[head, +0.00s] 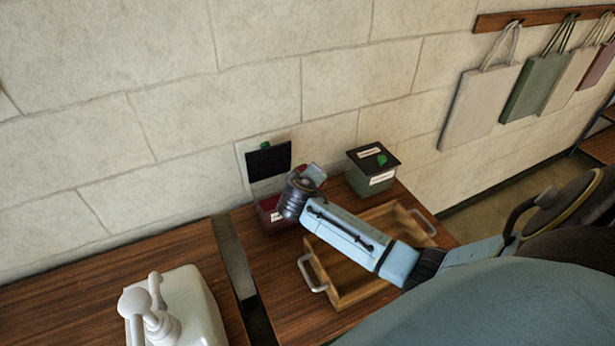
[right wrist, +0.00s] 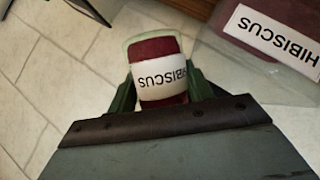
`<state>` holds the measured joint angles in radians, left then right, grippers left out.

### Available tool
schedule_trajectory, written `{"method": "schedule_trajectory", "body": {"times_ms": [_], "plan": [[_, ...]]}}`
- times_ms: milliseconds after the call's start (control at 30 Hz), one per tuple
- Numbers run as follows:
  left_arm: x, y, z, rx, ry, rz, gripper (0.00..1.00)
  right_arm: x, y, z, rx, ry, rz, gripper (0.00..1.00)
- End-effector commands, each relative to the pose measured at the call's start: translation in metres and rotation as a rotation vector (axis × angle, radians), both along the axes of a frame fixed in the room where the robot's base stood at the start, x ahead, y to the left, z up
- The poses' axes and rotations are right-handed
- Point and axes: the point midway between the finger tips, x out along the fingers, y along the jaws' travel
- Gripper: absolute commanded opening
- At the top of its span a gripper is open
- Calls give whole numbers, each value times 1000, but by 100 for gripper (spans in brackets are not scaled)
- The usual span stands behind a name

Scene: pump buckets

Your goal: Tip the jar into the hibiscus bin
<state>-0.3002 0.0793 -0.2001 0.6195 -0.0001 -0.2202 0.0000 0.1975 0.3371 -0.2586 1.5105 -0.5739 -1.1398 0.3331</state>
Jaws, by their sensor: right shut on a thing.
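My right gripper (right wrist: 160,95) is shut on a small clear jar (right wrist: 161,52) with dark red contents and a white label reading HIBISCUS. In the head view the jar (head: 315,173) is small and partly hidden by my wrist, and it looks tilted. The hibiscus bin (head: 269,213), clear with dark red contents, stands against the wall with its black lid (head: 268,160) raised. In the right wrist view the bin's labelled side (right wrist: 270,38) is beside the jar, apart from it. Whether the jar's mouth is over the bin cannot be told. My left gripper is not in view.
A green bin (head: 376,184) with a shut black lid stands to the right. A wooden tray (head: 338,297) with metal handles lies in front, under my right arm. A white pump bottle (head: 185,305) stands on the left table. Bags (head: 480,105) hang on the wall.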

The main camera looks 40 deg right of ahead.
Motion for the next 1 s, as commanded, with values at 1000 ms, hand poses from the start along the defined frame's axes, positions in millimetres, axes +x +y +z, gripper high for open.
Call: {"method": "schedule_trajectory", "body": {"times_ms": [1000], "plan": [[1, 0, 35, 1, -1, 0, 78, 4, 3, 33, -607, 573, -1, 18]]}}
